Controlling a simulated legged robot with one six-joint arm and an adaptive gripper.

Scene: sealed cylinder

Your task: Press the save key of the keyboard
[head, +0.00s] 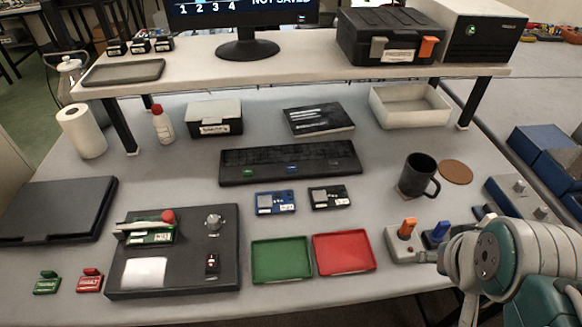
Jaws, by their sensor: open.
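The black keyboard (270,158) lies on the grey table below the raised shelf. It has a green key (248,173) at the left, a blue key (292,169) near the middle and a reddish key (333,163) at the right. Their labels are too small to read, so I cannot tell which is the save key. The monitor (243,14) on the shelf shows "1 2 3 4" and "NOT SAVED"; its top is cut off. Part of my arm shows at the lower right, well apart from the keyboard. My gripper's fingertips are not visible.
In front of the keyboard lie a blue board (275,202) and a black board (329,197). A black box (320,118) lies behind it. A dark mug (417,174) stands to the right. Green (282,277) and red (344,269) trays lie nearer. The shelf (300,72) overhangs the back.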

